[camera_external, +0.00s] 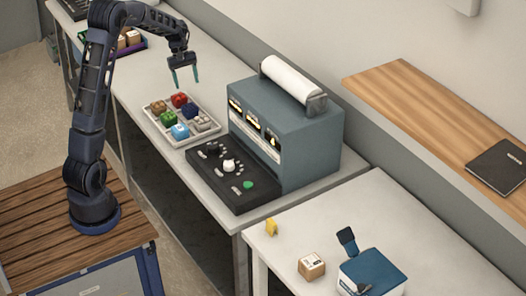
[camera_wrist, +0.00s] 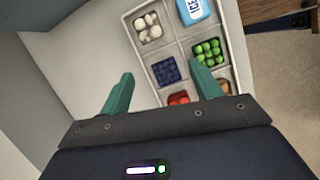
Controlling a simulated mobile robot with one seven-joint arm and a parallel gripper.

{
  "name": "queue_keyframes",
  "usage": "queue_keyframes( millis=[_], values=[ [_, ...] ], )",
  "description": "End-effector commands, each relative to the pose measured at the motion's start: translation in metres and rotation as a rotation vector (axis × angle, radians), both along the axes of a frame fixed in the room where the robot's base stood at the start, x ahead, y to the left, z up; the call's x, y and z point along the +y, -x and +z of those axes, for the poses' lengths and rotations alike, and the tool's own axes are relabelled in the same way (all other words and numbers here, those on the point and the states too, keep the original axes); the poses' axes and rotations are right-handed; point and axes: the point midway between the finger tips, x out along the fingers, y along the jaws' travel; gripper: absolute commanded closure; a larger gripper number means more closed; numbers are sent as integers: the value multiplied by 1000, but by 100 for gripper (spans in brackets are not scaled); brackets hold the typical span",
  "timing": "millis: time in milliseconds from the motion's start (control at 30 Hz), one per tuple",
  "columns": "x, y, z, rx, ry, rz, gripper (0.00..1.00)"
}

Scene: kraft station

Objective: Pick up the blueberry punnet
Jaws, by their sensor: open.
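The blueberry punnet (camera_wrist: 167,71) is a small dark blue square in the middle row of a pale divided tray (camera_wrist: 149,82). In the external view the blueberry punnet (camera_external: 190,111) sits on the tray's right side, between the red and the grey-white punnets. My gripper (camera_external: 185,80) is open and empty above the tray, its teal fingers pointing down, clear of the punnets. In the wrist view my gripper (camera_wrist: 162,72) has its two fingertips on either side of the blueberry punnet in the picture, with nothing between them.
The tray also holds a green punnet (camera_wrist: 208,51), a red one (camera_wrist: 178,98), a brown one (camera_external: 158,107), a pale mushroom-like one (camera_wrist: 148,28) and a light-blue ICE pack (camera_wrist: 194,9). A grey-blue machine (camera_external: 300,145) with a black control panel (camera_external: 232,178) stands close beside the tray.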

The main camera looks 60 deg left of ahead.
Motion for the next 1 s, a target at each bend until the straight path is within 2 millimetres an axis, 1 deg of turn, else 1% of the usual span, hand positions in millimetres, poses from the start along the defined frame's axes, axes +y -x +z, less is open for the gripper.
queue_keyframes(
  millis=[33,133,233,367,533,700,800,1000],
  values=[
    [14,-4,-14,18,13,35,36],
    [34,-10,-33,45,35,97,36],
    [48,-13,-49,67,52,142,36],
    [59,-15,-60,81,64,177,36],
    [56,-16,-74,85,67,185,36],
    [46,-15,-97,86,68,183,36],
    [42,-15,-107,84,66,183,36],
    [38,-15,-115,83,66,182,36]
  ],
)
